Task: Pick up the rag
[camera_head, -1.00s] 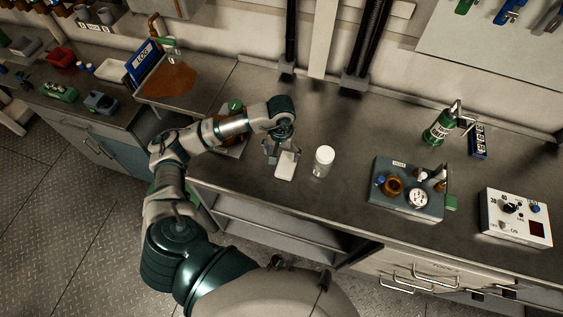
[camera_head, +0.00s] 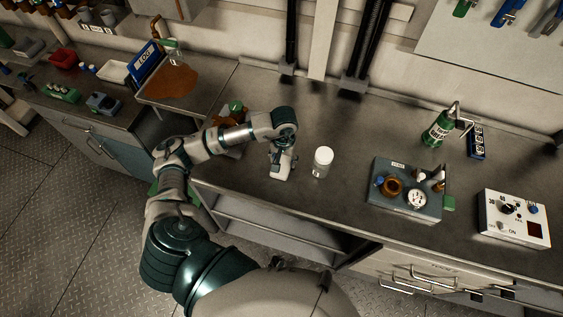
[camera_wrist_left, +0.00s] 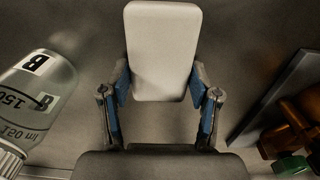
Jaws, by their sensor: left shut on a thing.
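The rag (camera_wrist_left: 163,52) is a pale, flat, rounded rectangle on the dark bench top. In the left wrist view it lies between the two blue-padded fingers of my left gripper (camera_wrist_left: 162,100), which is shut on its near part. In the head view the left gripper (camera_head: 283,163) points down at the bench, and the rag (camera_head: 281,173) shows only in part beneath it. I cannot tell whether the rag is lifted off the bench. My right gripper is not in view.
A tray with brown bottles (camera_head: 232,122) is behind my left arm. A grey box with jars (camera_head: 408,190) and a white control box (camera_head: 516,217) stand farther right. The bench behind the bottle is clear.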

